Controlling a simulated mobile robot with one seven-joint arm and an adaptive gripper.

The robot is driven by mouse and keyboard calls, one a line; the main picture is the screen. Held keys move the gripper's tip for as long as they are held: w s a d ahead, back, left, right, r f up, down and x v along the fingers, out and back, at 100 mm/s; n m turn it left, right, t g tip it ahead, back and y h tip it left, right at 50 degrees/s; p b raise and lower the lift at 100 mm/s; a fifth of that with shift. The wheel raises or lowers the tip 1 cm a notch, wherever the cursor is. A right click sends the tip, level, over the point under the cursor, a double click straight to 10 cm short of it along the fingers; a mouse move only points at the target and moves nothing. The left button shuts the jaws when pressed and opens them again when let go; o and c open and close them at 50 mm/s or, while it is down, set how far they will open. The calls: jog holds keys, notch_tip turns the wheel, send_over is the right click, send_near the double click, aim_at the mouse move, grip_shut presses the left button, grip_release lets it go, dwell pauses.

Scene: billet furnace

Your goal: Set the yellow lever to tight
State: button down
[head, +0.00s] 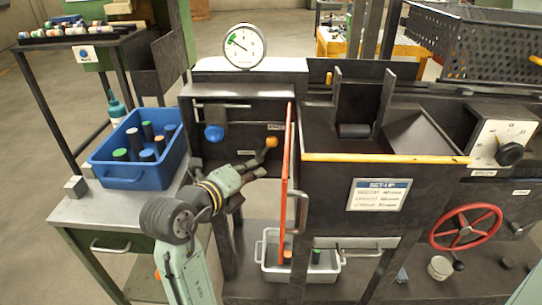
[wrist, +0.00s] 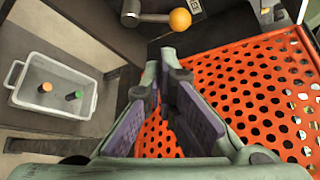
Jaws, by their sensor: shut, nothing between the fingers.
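The yellow lever (head: 272,142) ends in a yellow-orange ball on the dark front panel, left of the orange guard. In the wrist view the lever's ball (wrist: 180,19) stands at the top, on a short metal rod running left to a round hub (wrist: 131,12). My gripper (wrist: 161,66) is shut and empty. Its fingertips are below the ball in the wrist picture, with no contact visible. In the head view my gripper (head: 252,166) is just below and left of the ball. I cannot read the position labels beside the lever.
The orange perforated guard (wrist: 240,95) stands close on the right; it shows edge-on in the head view (head: 289,170). A grey bin (head: 268,262) is below. A blue knob (head: 213,132) is left of the lever. A blue crate (head: 125,176) stands on the left bench.

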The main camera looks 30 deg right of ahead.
aim_at(266, 149)
jog(key=p+x, duration=0.3)
jog(key=x, duration=0.7)
jog(key=shift+w, duration=0.1)
jog(key=shift+w+a+r+n+h+b, duration=0.1)
jog(key=shift+a+n+h+b, duration=0.2)
jog(key=shift+b, duration=0.5)
jog(key=shift+w+r+n+h+b, duration=0.1)
jog(key=shift+n+b, duration=0.3)
jog(key=shift+b, duration=0.65)
jog(key=n+h+b, duration=0.1)
jog(key=b, duration=0.2)
jog(key=a+n+h+b, duration=0.1)
jog(key=b, duration=0.2)
jog(key=shift+w+n+b, duration=0.3)
jog(key=shift+n, duration=0.1)
jog(key=n+h+b, duration=0.1)
jog(key=b, duration=0.1)
jog(key=a+n+t+b, duration=0.1)
jog(key=n+b, duration=0.1)
jog(key=b, duration=0.1)
jog(key=w+r+n+t+h+b, duration=0.1)
jog(key=n+b, duration=0.1)
jog(key=b, duration=0.1)
jog(key=shift+a+h, duration=0.3)
jog(key=shift+a, duration=0.05)
jog(key=shift+w+a+r+b, duration=0.15)
jog(key=shift+w+a+b, duration=0.05)
jog(key=shift+b, duration=0.4)
jog(key=shift+a, duration=0.1)
